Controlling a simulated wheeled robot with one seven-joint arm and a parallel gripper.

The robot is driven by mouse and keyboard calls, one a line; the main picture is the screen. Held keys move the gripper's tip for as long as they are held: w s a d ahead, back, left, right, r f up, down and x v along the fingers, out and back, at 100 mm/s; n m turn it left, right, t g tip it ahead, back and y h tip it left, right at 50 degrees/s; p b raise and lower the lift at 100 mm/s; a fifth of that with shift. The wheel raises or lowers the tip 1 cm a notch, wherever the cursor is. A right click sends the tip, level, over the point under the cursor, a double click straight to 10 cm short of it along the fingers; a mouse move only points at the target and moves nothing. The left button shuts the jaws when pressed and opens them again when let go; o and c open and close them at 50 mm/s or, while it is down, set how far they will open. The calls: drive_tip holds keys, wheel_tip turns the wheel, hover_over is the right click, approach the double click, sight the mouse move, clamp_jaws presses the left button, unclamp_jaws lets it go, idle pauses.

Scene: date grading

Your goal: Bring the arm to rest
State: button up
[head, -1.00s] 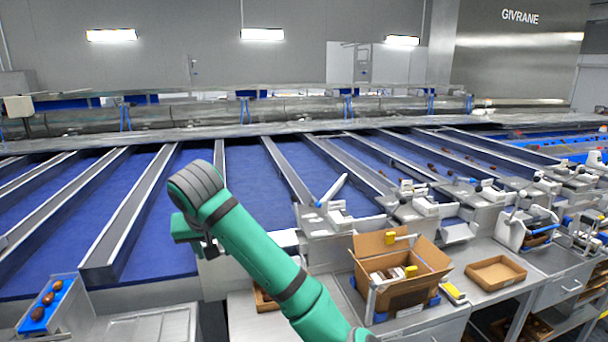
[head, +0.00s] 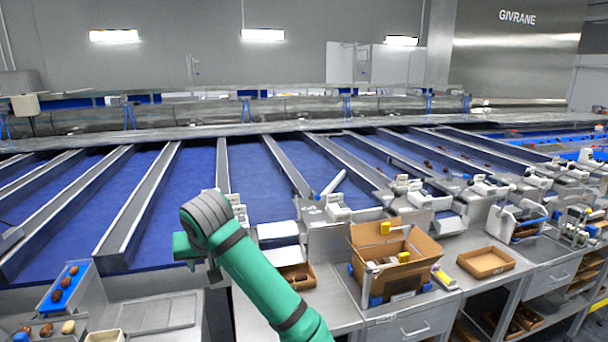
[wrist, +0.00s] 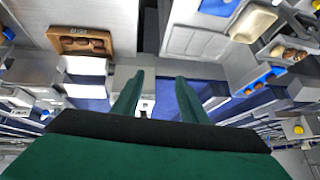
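My green arm rises from the bottom of the head view to a bent grey wrist (head: 207,215) over the near edge of the sorting line. In the head view my gripper is mostly hidden behind the wrist, and its fingertips cannot be made out. In the wrist view my gripper (wrist: 157,82) shows two green fingers set apart, with nothing between them. They hang over the bench area, touching nothing that I can see.
An open cardboard box (head: 421,245) and a shallow tray (head: 486,262) stand on the metal bench at right. A blue chute (head: 48,302) with several dates is at lower left. A brown tray of dates (wrist: 60,35) shows in the wrist view. Blue lanes (head: 255,180) lie behind.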

drive_tip(key=s+a+f+m+t+y, duration=0.1)
drive_tip(key=s+a+f+y, duration=0.15)
drive_tip(key=f, duration=0.65)
drive_tip(key=s+a+f+m+t+y, duration=0.1)
drive_tip(key=s+a+f+y, duration=0.15)
drive_tip(key=f, duration=0.55)
drive_tip(key=s+d+f+m+t+h, duration=0.1)
drive_tip(key=s+d+f+m+t, duration=0.5)
drive_tip(key=s+f, duration=0.65)
drive_tip(key=s+d+f+n+h, duration=0.1)
drive_tip(key=s+d+f+h, duration=0.2)
drive_tip(key=s+d, duration=0.45)
drive_tip(key=s+d+f+h, duration=0.2)
drive_tip(key=s+d+f, duration=0.3)
drive_tip(key=s, duration=0.4)
drive_tip(key=s+d+r+n+h, duration=0.1)
drive_tip(key=s+d+r, duration=0.1)
drive_tip(key=s, duration=0.3)
drive_tip(key=s+d+r+n, duration=0.1)
drive_tip(key=s+d+r, duration=0.2)
drive_tip(key=s+d, duration=0.2)
drive_tip(key=s+d+r+n+t+h, duration=0.1)
drive_tip(key=s+d+r, duration=0.2)
drive_tip(key=s, duration=0.4)
drive_tip(key=shift+d+r+h, duration=0.2)
drive_tip(key=shift+h, duration=0.1)
